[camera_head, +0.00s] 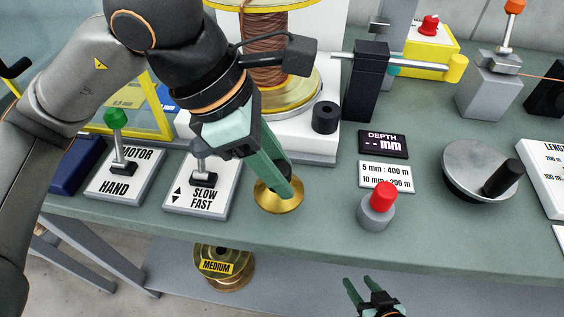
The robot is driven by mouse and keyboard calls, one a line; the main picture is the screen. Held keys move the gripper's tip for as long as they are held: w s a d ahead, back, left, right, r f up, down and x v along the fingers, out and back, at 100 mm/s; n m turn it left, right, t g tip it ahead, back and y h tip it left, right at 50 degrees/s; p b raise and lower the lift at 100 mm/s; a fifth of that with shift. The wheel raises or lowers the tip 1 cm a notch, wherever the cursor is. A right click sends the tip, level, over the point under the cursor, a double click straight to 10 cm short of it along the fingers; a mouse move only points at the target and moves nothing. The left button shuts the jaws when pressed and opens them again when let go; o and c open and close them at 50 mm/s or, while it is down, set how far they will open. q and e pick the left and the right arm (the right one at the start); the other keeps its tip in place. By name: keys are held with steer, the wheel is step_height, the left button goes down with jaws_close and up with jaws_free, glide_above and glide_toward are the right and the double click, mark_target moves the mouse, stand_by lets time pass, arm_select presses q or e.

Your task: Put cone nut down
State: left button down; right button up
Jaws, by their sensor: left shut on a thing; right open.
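The cone nut (278,201) is a round brass piece near the front edge of the green bench, to the right of the SLOW/FAST panel. My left gripper (284,184) reaches down from above and is shut on it, hiding its upper part. I cannot tell whether its underside touches the bench top. My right gripper (362,288) is low in the view, in front of the bench edge, open and empty.
A copper wire spool (266,60) stands on a white base behind the nut. The SLOW/FAST lever panel (197,197) is to the left. A brass MEDIUM spool (222,268) sits below the bench top.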

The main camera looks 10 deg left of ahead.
arm_select(q)
steer(key=shift+w+f, duration=0.35)
steer(key=shift+f, duration=0.1)
steer(key=f, duration=0.3)
steer(key=shift+w+a+f+b, duration=0.1)
steer(key=shift+w+f+b, duration=0.05)
steer(key=shift+w+b, duration=0.2)
steer(key=shift+f, duration=0.2)
steer(key=shift+f, duration=0.1)
steer(key=shift+f+b, duration=0.15)
steer(key=shift+b, duration=0.15)
steer(key=c, duration=0.5)
jaws_free()
